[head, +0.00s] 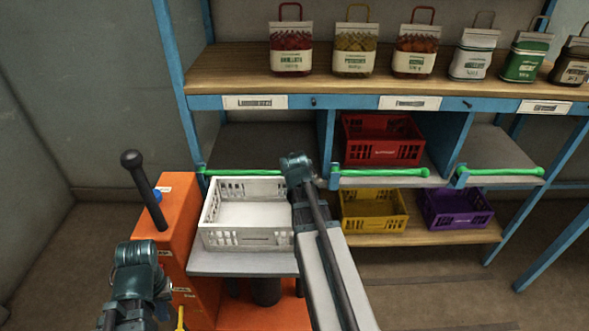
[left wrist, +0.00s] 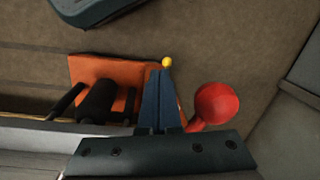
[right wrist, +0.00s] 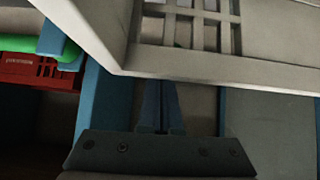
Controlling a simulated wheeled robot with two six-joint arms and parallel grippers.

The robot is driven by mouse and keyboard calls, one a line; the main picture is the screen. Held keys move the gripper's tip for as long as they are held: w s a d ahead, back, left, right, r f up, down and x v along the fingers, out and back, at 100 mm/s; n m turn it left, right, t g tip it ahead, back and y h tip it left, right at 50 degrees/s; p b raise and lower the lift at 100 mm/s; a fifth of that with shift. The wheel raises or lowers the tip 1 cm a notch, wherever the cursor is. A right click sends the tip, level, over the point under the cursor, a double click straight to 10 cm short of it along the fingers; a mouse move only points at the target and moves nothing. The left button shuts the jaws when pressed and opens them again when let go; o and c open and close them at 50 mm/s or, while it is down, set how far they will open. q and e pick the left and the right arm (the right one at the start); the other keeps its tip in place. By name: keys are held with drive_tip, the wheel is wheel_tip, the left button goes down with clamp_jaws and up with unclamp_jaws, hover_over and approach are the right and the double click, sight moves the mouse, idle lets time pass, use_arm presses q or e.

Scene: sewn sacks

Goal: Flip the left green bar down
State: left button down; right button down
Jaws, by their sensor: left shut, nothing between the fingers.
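The left green bar (head: 245,172) lies level across the front of the left compartment, just behind and above the white crate (head: 212,232). My right wrist covers its right end. My right gripper (right wrist: 160,108) is shut with nothing seen between its fingers, close to the white crate's wall (right wrist: 150,57); in the head view its fingers are hidden behind my wrist. My left gripper (head: 155,300) is low at the left, by the orange lift. In the left wrist view its fingers (left wrist: 160,75) are shut and empty, beside a yellow knob (left wrist: 167,62).
The white crate stands on the lift's grey platform (head: 235,262). The orange lift (head: 178,225) has a black lever (head: 145,190) and a red knob (left wrist: 217,101). A red crate (head: 382,152), yellow crate (head: 372,225) and purple crate (head: 455,220) sit in the rack. Several sacks line the top shelf.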

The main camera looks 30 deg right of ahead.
drive_tip(key=shift+s+a+f, duration=0.1)
drive_tip(key=shift+s+f, duration=0.15)
drive_tip(key=shift+f, duration=0.25)
drive_tip(key=shift+r, duration=0.15)
drive_tip(key=s+a+r+p, duration=0.2)
drive_tip(key=s+r+p, duration=0.5)
drive_tip(key=r+p, duration=0.4)
drive_tip(key=shift+a, duration=0.15)
drive_tip(key=shift+r, duration=0.1)
